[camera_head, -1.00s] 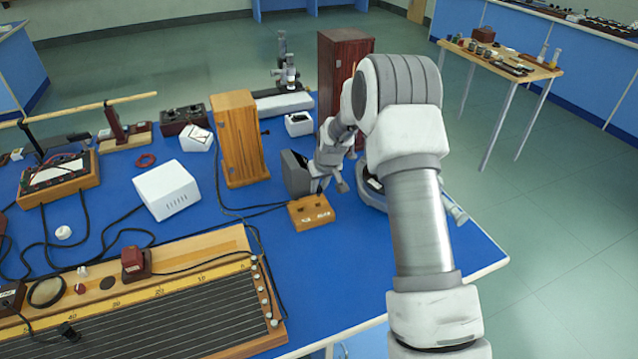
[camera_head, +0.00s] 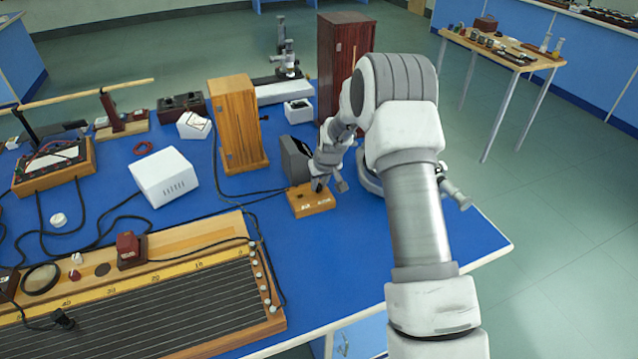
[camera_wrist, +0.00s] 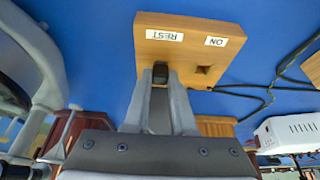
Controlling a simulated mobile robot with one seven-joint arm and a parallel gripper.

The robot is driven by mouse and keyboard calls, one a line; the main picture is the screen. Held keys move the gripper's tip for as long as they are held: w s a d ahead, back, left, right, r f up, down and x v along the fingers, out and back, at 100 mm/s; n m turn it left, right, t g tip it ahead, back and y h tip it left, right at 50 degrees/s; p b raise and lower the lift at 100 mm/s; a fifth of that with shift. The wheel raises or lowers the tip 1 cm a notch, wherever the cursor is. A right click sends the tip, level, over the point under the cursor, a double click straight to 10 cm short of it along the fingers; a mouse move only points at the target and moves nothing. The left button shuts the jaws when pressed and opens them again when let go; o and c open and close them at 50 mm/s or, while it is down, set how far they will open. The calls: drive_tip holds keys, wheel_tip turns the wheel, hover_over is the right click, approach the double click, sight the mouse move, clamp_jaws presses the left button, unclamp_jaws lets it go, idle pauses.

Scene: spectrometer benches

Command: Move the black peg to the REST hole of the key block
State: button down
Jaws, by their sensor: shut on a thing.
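The key block (camera_head: 312,205) is a small wooden block on the blue bench; it also shows in the wrist view (camera_wrist: 190,45), with white labels reading REST and ON upside down. The black peg (camera_wrist: 160,73) is between the fingertips of my gripper (camera_wrist: 161,82), which is shut on it. The peg is at the REST side, below that label in the picture. I cannot tell whether its lower end is in the REST hole, which is hidden. The ON hole (camera_wrist: 203,70) is dark and empty.
A dark grey box (camera_head: 296,160) stands just behind the block. A tall wooden box (camera_head: 238,125) and a white box (camera_head: 165,178) are to the left. Black cables (camera_head: 225,205) run left of the block.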

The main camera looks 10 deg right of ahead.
drive_tip(key=c, duration=0.7)
unclamp_jaws()
drive_tip(key=shift+o, duration=0.2)
drive_tip(key=v, duration=1.7)
drive_tip(key=shift+r, duration=0.25)
